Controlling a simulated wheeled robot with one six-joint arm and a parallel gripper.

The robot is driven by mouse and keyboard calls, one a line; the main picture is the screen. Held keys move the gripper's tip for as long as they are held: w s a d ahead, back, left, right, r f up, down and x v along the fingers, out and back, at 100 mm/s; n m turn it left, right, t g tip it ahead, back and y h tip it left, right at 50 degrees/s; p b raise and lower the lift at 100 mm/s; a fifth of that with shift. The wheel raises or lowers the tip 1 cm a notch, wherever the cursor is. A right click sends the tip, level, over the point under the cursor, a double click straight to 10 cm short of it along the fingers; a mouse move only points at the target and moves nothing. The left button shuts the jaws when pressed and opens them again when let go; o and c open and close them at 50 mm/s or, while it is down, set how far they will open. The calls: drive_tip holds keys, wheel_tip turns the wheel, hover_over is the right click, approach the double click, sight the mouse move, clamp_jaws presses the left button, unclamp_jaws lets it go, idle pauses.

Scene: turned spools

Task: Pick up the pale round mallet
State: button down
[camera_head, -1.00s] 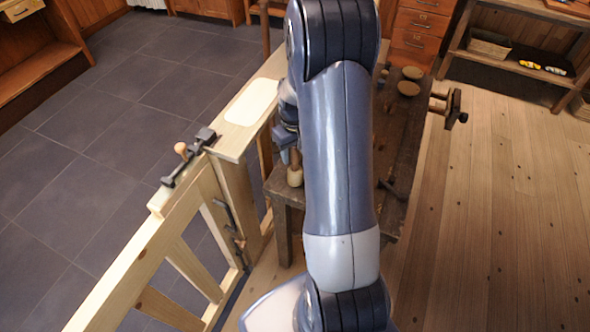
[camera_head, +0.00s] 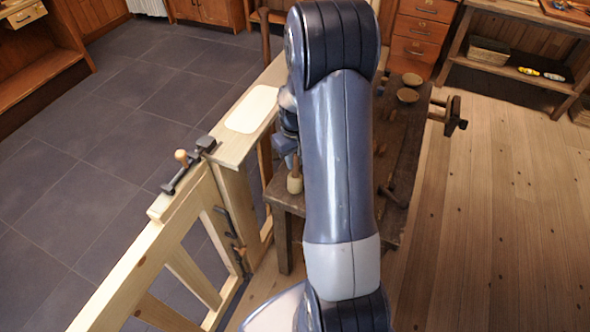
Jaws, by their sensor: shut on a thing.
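The pale round mallet (camera_head: 294,184) is at the left front corner of the dark workbench, just left of my arm. Its pale head is at the bottom and its brownish handle rises up from it. My gripper (camera_head: 292,160) is above the head, shut on the mallet at its handle. My arm hides the gripper's right side. I cannot tell whether the head touches the bench top.
The dark workbench (camera_head: 398,150) carries round wooden pieces (camera_head: 407,96) at its back, and my arm hides its middle. A pale wooden frame with a white panel (camera_head: 252,109) and a clamp (camera_head: 188,166) stands close on the left. Plank floor (camera_head: 500,220) is clear on the right.

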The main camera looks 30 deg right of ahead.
wheel_tip(320, 180, up, 10)
drive_tip(key=shift+r+b, duration=0.1)
drive_tip(key=shift+b, duration=0.4)
drive_tip(key=c, duration=1.8)
unclamp_jaws()
clamp_jaws()
